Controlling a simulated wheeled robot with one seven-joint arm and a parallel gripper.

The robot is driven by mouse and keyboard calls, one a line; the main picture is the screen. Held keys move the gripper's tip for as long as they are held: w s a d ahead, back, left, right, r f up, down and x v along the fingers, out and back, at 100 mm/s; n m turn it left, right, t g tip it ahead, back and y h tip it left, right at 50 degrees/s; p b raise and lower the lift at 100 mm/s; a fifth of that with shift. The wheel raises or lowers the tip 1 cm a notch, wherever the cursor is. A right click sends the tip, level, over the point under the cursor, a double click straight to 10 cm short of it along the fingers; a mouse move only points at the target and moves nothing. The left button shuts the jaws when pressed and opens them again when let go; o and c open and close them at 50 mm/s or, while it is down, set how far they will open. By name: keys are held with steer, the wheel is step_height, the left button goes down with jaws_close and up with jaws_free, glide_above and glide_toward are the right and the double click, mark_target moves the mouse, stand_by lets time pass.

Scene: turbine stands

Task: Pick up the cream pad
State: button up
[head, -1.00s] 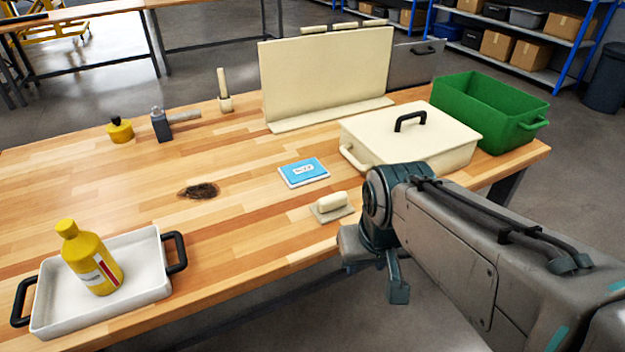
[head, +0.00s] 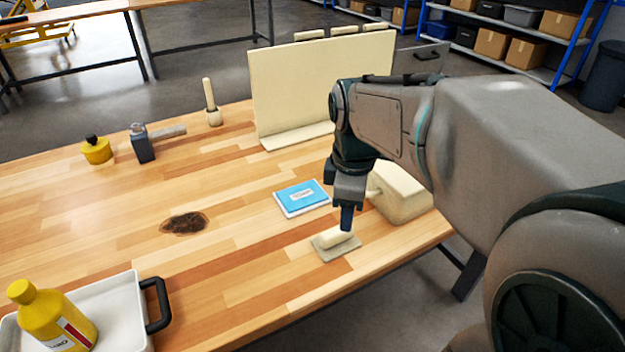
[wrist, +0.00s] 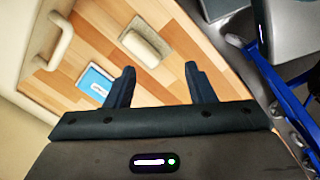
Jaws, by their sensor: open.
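The cream pad (head: 335,250) lies flat on the wooden table near its front edge. It has a thin square base and a rounded cream grip on top. My gripper (head: 347,216) points down over the pad in the head view and hides a bit of its back right side. In the wrist view the pad (wrist: 146,46) lies beyond the fingertips, slightly left of the middle of the gap. My gripper (wrist: 160,70) is open there, with nothing between its fingers. Whether a fingertip touches the pad cannot be told.
A blue booklet (head: 302,197) lies just behind and left of the pad. A cream lidded box (head: 402,198) stands close on the right, partly hidden by my arm. A white tray (head: 128,300) with a yellow bottle (head: 55,318) is at front left. The table between is clear.

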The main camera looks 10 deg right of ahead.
steer(key=w+n, duration=0.4)
steer(key=n, duration=0.2)
steer(key=n+g, duration=0.1)
steer(key=n, duration=0.1)
glide_above(337, 230)
steer(key=f, duration=0.7)
steer(key=shift+s+d+f+b, duration=0.1)
steer(key=shift+d+f+b, duration=0.1)
steer(key=shift+f+b, duration=0.1)
steer(key=shift+a+f, duration=0.2)
steer(key=shift+f, duration=2.55)
jaws_close()
